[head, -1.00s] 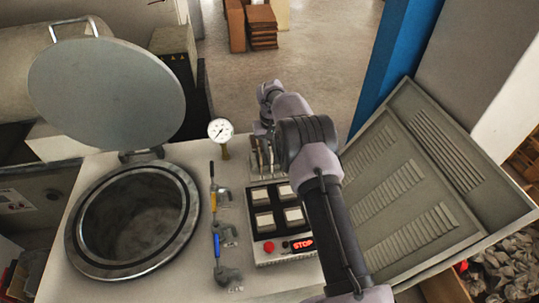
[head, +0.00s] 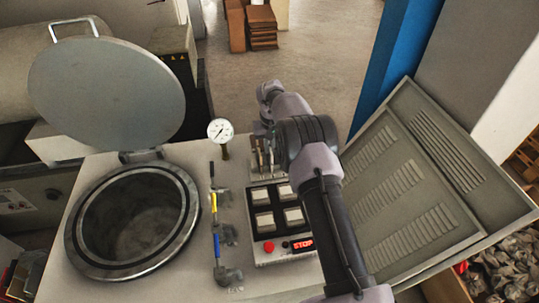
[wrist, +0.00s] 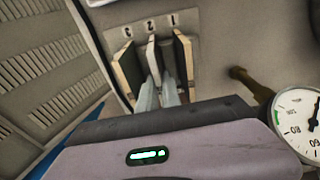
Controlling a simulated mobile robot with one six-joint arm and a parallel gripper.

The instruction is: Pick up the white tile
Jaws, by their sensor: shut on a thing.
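The white tile (wrist: 153,55) stands in the middle slot of a holder, under the number 2, in the wrist view. My gripper (wrist: 158,93) is shut on its near part, with one pale finger on each side. The fingers hide part of the tile. A tan-edged tile (wrist: 127,72) stands to its left and another (wrist: 184,58) to its right, both close to the fingers. In the head view the tiles (head: 262,157) show small beside my arm, and the fingertips are hard to make out.
A gauge (head: 220,131) stands left of the holder. A control box (head: 279,222) with several white buttons lies in front. An open round vessel (head: 135,270) with a raised lid (head: 107,92) is at left. A slotted grey panel (head: 420,215) leans at right.

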